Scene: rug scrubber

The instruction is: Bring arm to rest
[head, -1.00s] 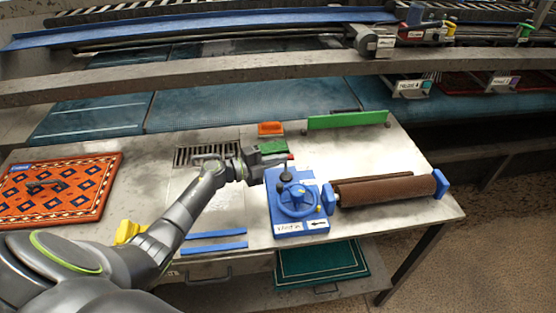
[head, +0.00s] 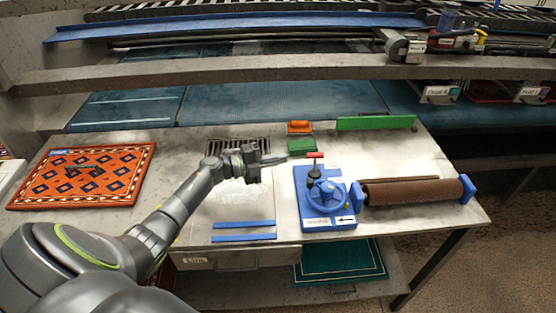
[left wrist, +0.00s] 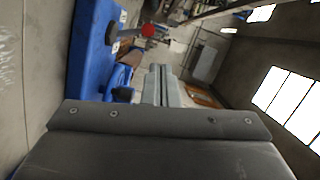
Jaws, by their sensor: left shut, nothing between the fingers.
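My left gripper (head: 283,160) reaches in from the left over the metal table (head: 405,215). Its fingers are together and empty, pointing right, left of the blue device with a handwheel (head: 325,197). In the left wrist view the closed fingers (left wrist: 160,72) show in the middle, with the blue device (left wrist: 88,50) to their left and a red knob (left wrist: 148,30) beyond. The right gripper is not in view.
A green brush-like block (head: 302,146) and an orange one (head: 300,127) lie behind the fingers. A brown roller (head: 415,192) is at the right. A patterned orange rug (head: 85,175) lies at the left. Blue strips (head: 244,237) lie at the front. A beam (head: 300,72) spans behind.

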